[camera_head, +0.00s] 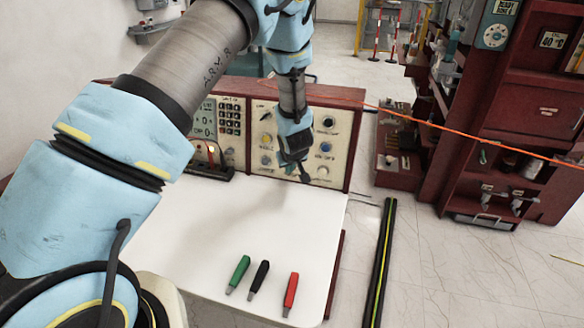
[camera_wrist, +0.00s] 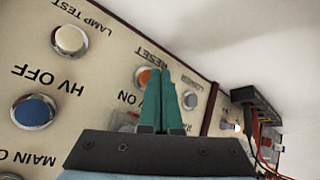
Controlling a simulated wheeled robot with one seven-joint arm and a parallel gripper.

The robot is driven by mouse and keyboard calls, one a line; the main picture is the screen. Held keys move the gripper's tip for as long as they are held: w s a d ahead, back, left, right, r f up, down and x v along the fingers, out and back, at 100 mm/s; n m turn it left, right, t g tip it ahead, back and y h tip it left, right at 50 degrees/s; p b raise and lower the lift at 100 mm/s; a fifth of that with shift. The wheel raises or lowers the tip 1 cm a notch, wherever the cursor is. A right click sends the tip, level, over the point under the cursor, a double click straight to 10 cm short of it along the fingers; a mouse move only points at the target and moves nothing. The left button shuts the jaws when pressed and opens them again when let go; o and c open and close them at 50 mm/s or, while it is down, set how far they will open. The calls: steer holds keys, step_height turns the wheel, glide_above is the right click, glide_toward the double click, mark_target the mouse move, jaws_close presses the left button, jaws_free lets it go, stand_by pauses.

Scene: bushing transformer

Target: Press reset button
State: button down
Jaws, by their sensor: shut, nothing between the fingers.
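The reset button (camera_wrist: 143,75) is a round orange button in a metal ring under the RESET label, seen upside down in the wrist view. My gripper (camera_wrist: 163,72) has its teal fingers together, with nothing between them. The fingertips overlap the right edge of the reset button in that view; I cannot tell whether they touch it. In the head view my gripper (camera_head: 304,178) is in front of the control panel (camera_head: 345,150), pointing down. The reset button is hidden behind my arm there.
A blue HV OFF button (camera_wrist: 34,111) and a LAMP TEST button (camera_wrist: 70,40) sit nearby on the panel. A keypad (camera_head: 229,116) is farther left. Green (camera_head: 239,272), black (camera_head: 259,277) and red (camera_head: 290,292) handled tools lie on the white tabletop (camera_head: 220,225).

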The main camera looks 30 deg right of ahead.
steer(key=shift+w+d+f, duration=0.1)
steer(key=shift+w+d, duration=0.15)
steer(key=shift+w, duration=0.05)
stand_by(0.7)
steer(key=shift+s, duration=0.1)
steer(key=shift+s+a+r, duration=0.25)
steer(key=shift+s+a, duration=0.25)
steer(key=shift+a, duration=0.05)
steer(key=shift+s+a, duration=0.1)
steer(key=shift+s+a+r+b, duration=0.3)
steer(key=shift+s+a+b, duration=0.05)
steer(key=shift+s+a, duration=0.5)
steer(key=shift+s+a+r+b, duration=0.3)
steer(key=shift+s+a, duration=0.4)
steer(key=shift+s, duration=0.15)
stand_by(0.4)
